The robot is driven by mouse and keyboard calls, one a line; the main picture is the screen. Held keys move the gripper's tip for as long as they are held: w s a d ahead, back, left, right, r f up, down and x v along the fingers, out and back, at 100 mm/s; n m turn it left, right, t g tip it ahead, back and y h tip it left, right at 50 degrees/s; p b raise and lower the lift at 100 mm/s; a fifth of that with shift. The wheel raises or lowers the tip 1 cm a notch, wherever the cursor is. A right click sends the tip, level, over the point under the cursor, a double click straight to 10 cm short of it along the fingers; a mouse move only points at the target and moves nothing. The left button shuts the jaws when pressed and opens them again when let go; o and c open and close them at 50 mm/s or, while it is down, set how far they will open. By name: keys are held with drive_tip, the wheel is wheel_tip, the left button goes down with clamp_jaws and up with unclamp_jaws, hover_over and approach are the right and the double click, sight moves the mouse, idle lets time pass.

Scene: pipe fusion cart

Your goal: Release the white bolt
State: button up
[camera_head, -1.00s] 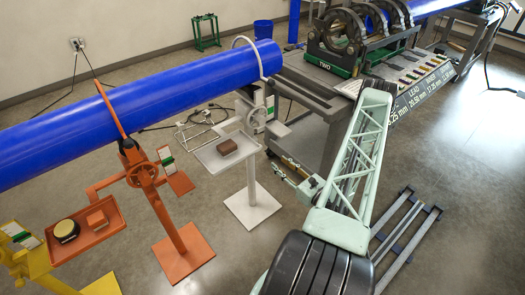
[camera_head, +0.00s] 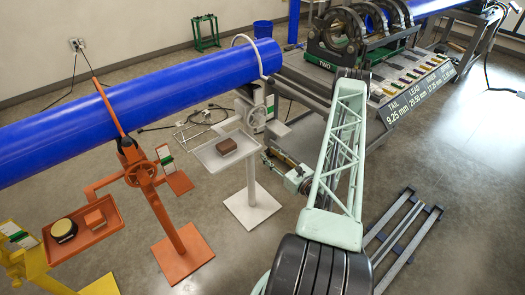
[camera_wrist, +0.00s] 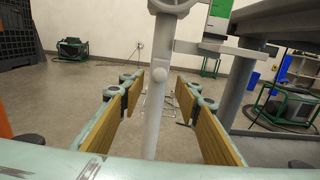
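My gripper (camera_wrist: 158,90) is open, with tan pads on both sides. The post shows between the fingers, beyond the tips, with floor visible on either side of it. In the head view my gripper (camera_head: 284,170) is right of the white stand, apart from it.
The grey fusion cart (camera_head: 320,125) is at right. Grey rails (camera_head: 405,235) lie on the floor.

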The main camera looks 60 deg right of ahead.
drive_tip(key=shift+b+x, duration=0.4)
drive_tip(key=shift+x, duration=2.4)
drive_tip(key=shift+c, duration=0.2)
